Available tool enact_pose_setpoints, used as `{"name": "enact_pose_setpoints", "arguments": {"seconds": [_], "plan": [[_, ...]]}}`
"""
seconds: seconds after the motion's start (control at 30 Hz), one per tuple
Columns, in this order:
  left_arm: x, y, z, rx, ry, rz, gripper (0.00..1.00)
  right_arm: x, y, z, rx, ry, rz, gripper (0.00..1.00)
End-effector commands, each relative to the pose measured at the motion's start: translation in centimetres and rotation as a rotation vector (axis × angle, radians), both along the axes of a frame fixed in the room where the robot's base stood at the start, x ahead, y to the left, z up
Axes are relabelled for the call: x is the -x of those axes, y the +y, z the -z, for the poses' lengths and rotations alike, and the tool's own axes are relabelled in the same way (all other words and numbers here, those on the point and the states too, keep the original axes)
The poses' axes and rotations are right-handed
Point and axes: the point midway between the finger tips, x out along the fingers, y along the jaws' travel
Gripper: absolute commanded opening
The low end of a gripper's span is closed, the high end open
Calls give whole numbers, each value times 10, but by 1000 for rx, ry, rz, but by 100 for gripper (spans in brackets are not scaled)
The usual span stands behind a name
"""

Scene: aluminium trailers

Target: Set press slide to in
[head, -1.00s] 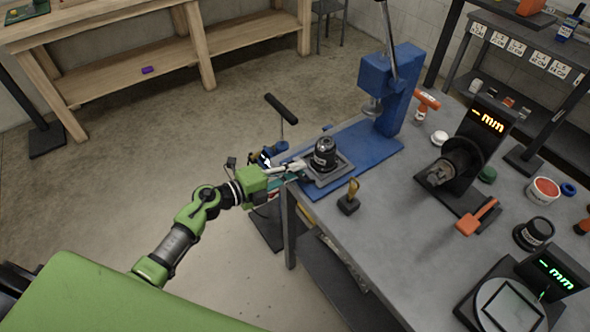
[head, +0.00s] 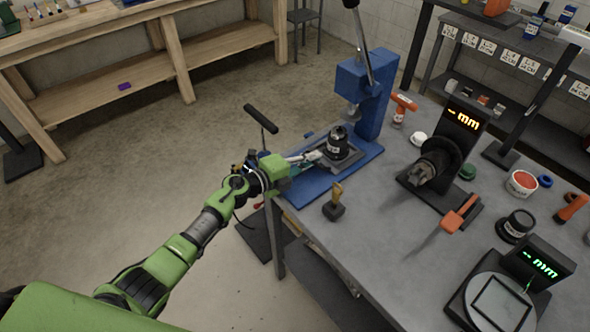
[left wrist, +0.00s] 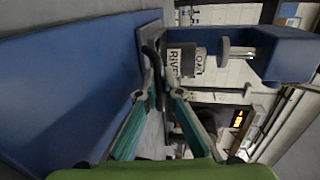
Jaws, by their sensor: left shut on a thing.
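The blue press (head: 360,95) stands at the table's left edge, with its blue base (head: 302,192) stretching toward me. The press slide, a grey tray (head: 347,165), lies on this base near the column. The exact grip point is partly hidden. My right gripper is not in view.
A small brass-topped stamp (head: 334,208) stands on the table near the base. A gauge with an amber display (head: 436,160) and an orange-handled tool (head: 458,217) are to the right. The press lever (head: 361,40) rises above the column. Open floor lies left of the table.

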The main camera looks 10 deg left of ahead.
Motion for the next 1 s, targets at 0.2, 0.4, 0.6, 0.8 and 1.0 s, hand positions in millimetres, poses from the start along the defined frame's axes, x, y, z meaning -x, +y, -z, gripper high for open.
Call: {"name": "enact_pose_setpoints", "arguments": {"seconds": [0.2, 0.4, 0.6, 0.8, 1.0], "plan": [[-26, -19, 0, 1, -2, -1, 0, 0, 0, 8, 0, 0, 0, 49], [-35, -27, 0, 1, 0, -1, 0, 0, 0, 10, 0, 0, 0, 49], [-36, -28, -1, 2, -1, -1, 0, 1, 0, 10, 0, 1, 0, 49], [-36, -28, -2, 3, -3, -2, 12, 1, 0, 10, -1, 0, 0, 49], [-36, -28, -1, 2, -1, -1, 14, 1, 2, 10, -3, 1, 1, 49]]}}
